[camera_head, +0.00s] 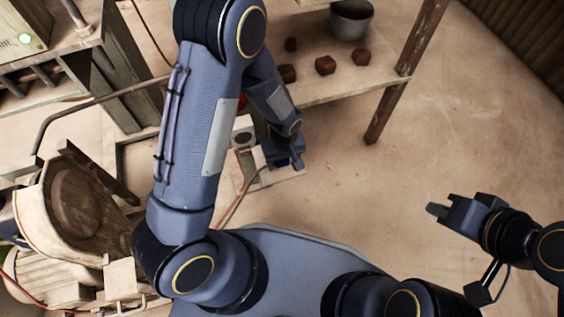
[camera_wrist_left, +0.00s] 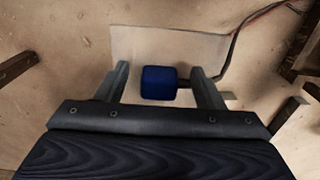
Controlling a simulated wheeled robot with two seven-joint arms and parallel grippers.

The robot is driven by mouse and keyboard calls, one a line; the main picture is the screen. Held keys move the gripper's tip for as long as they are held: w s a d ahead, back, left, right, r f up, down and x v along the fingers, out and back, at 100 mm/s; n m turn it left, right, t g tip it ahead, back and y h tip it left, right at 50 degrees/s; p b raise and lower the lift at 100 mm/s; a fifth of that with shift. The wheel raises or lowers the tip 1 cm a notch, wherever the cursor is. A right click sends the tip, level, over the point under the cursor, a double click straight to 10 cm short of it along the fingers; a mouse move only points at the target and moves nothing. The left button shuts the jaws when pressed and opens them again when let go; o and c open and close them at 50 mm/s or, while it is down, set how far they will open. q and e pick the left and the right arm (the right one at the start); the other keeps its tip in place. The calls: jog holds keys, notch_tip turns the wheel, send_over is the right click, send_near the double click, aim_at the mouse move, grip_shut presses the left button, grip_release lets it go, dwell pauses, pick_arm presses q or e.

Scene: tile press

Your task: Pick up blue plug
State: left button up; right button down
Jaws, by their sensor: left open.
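The blue plug (camera_wrist_left: 159,83) is a small dark-blue block with a dark cable leaving its right side in the left wrist view. It lies over a pale flat plate (camera_wrist_left: 190,45). My left gripper (camera_wrist_left: 161,75) is open, with one finger on each side of the plug and a gap on both sides. In the head view my left gripper (camera_head: 286,160) is at the pale plate, and the plug there is hard to tell from the gripper. My right gripper (camera_head: 440,209) is at the right, away from the plug; its jaw gap cannot be made out.
A wooden table (camera_head: 385,84) with a metal pot (camera_head: 351,20) and several reddish-brown lumps (camera_head: 325,65) stands behind. A reddish cable (camera_head: 232,208) runs along the floor. The floor at right is clear.

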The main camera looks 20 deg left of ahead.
pick_arm(q)
jog(key=shift+f, duration=0.1)
jog(key=shift+c, duration=0.4)
jog(key=c, duration=1.1)
